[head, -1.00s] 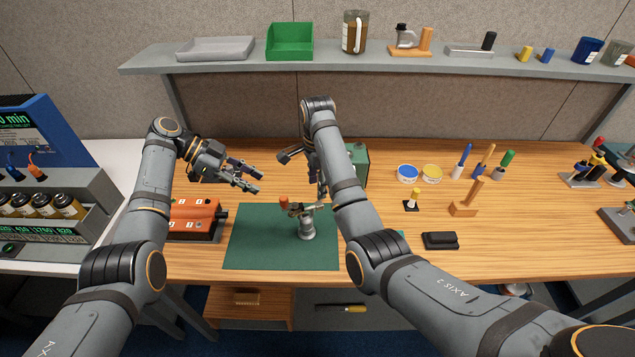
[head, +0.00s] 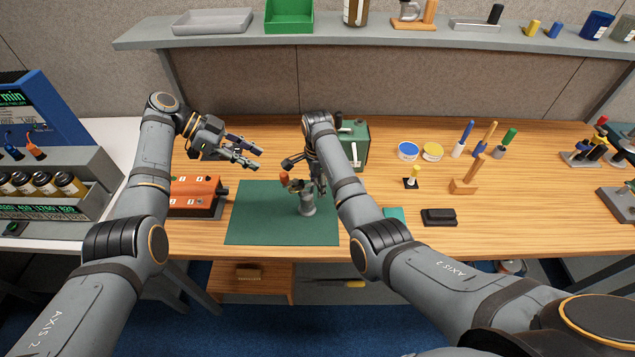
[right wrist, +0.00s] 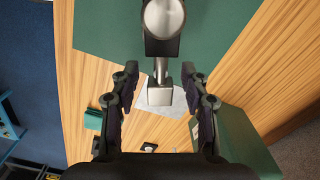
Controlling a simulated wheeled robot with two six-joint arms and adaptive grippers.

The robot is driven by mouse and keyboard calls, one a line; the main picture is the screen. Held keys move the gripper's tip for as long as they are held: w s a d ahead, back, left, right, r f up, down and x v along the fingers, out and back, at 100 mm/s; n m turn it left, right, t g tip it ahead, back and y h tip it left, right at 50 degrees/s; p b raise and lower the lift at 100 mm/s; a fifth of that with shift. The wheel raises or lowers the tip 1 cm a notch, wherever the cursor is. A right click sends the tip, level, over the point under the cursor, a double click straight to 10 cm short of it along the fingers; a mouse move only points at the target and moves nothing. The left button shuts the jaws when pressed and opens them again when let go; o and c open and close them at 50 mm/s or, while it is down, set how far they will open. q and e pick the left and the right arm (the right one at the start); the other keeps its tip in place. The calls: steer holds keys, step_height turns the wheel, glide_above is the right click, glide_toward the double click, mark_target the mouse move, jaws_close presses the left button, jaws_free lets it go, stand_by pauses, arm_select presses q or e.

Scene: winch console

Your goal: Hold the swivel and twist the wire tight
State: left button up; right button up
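A small grey metal stand (head: 308,206) stands upright on the green mat (head: 260,222), with an orange knob (head: 284,177) at its upper left. I cannot make out the swivel and the wire separately. My right gripper (head: 318,188) is beside the stand's top, partly hidden by my right arm. In the right wrist view its fingers (right wrist: 162,88) are apart, with a narrow metal piece (right wrist: 160,70) of the fixture between them; I see no contact. My left gripper (head: 258,159) is open and empty, above the table to the upper left of the stand.
An orange box (head: 195,197) sits left of the mat. A green case (head: 354,145) stands behind my right arm. A black block (head: 439,217), a yellow-tipped tool (head: 412,178) and paint tins (head: 408,151) lie to the right. A shelf (head: 350,37) runs along the back.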

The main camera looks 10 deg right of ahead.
jaws_close()
stand_by(0.6)
stand_by(0.4)
